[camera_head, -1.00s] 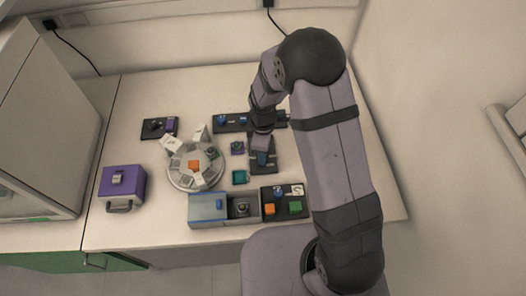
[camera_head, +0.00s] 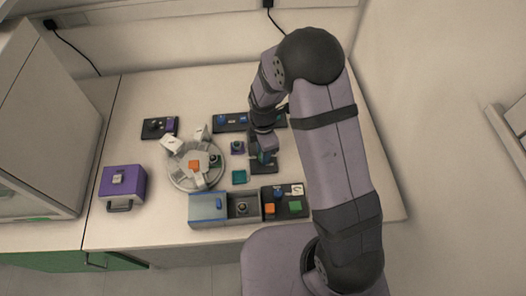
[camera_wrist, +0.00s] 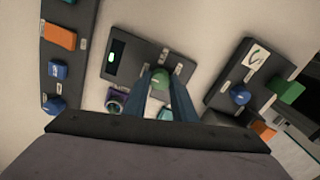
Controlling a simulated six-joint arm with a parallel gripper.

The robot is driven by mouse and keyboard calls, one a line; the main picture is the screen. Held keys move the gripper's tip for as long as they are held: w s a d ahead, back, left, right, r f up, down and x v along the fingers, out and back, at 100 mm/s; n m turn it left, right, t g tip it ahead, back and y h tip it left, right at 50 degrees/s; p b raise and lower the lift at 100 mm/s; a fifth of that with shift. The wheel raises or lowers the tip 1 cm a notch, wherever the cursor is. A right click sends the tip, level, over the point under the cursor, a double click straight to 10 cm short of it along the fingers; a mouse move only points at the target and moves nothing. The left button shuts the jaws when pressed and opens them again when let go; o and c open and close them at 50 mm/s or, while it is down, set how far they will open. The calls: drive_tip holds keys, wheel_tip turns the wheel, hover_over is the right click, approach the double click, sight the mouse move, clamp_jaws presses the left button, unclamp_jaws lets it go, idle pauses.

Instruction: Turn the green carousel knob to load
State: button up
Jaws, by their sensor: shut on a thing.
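The green knob (camera_wrist: 161,80) shows in the wrist view on a dark panel (camera_wrist: 125,60), with small pale labels beside it. My gripper (camera_wrist: 166,88) is shut on it, one blue finger on each side. In the head view my gripper (camera_head: 265,157) points down over the same dark panel (camera_head: 263,169) and hides the knob. The round white carousel (camera_head: 178,180) stands to the left of my gripper, with an orange square on its middle and a dark round piece (camera_head: 214,159) at its right side. The knob's pointer mark is too small to read.
A teal dish (camera_head: 239,177) and a small purple holder (camera_head: 237,147) sit left of the gripper. A purple case (camera_head: 121,184) stands far left.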

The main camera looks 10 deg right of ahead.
drive_tip(key=o, duration=1)
drive_tip(key=shift+o, duration=0.2)
drive_tip(key=shift+r+b, duration=0.7)
drive_tip(key=shift+r, duration=3)
